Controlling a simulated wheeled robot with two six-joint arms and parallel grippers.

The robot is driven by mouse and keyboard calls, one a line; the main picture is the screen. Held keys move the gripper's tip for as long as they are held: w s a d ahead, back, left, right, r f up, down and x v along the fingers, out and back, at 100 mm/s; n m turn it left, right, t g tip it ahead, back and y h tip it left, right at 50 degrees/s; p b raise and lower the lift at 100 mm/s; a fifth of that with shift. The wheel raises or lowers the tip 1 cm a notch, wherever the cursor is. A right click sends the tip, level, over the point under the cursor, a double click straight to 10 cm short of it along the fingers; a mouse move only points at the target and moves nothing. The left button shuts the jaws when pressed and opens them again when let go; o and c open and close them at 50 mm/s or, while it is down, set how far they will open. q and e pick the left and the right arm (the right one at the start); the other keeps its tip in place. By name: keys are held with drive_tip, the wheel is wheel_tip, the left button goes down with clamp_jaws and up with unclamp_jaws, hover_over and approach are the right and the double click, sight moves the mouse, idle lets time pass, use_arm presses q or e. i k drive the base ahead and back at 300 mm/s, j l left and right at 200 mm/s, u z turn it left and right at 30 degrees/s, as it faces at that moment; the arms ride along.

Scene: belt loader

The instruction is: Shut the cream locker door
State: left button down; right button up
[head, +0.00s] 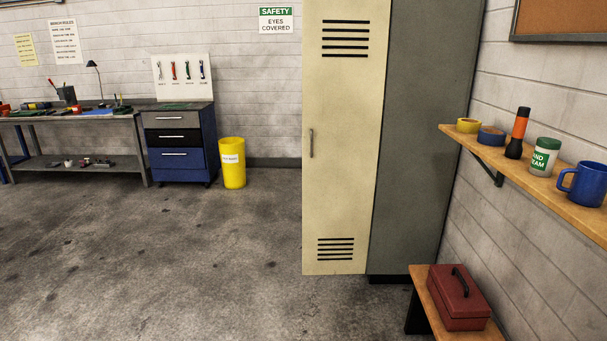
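The cream locker door (340,200) stands right of centre in the head view, with slotted vents at its top and bottom. A slim vertical handle (311,143) is near its left edge. The grey locker (420,150) is to its right, against the right wall. The door appears to stand open, sticking out leftward from the locker's near front edge, its outer face towards me. The dark plinth shows only under the grey part. The locker's inside is hidden, and the door's top is cut off. Neither of my grippers is in view.
A wooden shelf (545,185) with several small items juts from the right wall. Below it, a red toolbox (458,299) sits on a low bench (428,300). A yellow bin (232,163), drawer cabinet (181,148) and workbench (75,117) line the back. The floor left and ahead is clear.

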sight(345, 43)
drive_tip(key=i, duration=1.65)
